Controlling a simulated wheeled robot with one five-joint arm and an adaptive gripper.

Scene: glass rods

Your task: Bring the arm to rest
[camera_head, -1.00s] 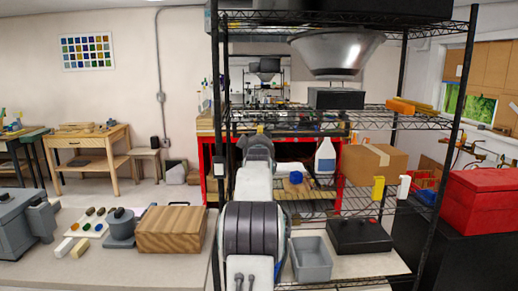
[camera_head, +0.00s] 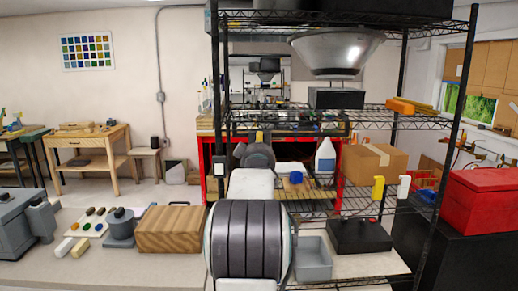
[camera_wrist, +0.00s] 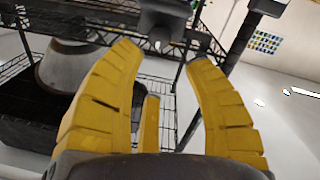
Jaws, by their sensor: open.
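My gripper's yellow fingers (camera_wrist: 160,85) show in the wrist view. They are spread apart, with nothing between them. Behind them are black wire shelf bars and a pale wall. In the head view my arm stands in front of the wire shelving, its dark ribbed link at the bottom centre and the rest reaching toward the shelf. The gripper itself is mostly hidden behind my arm in that view.
A black wire shelf (camera_head: 390,122) surrounds the arm's space. It holds a metal bowl (camera_head: 337,50), a cardboard box (camera_head: 372,160), a grey bin (camera_head: 312,260) and a black box (camera_head: 358,236). A wooden block (camera_head: 170,230) lies on the left bench. A red toolbox (camera_head: 482,198) is at right.

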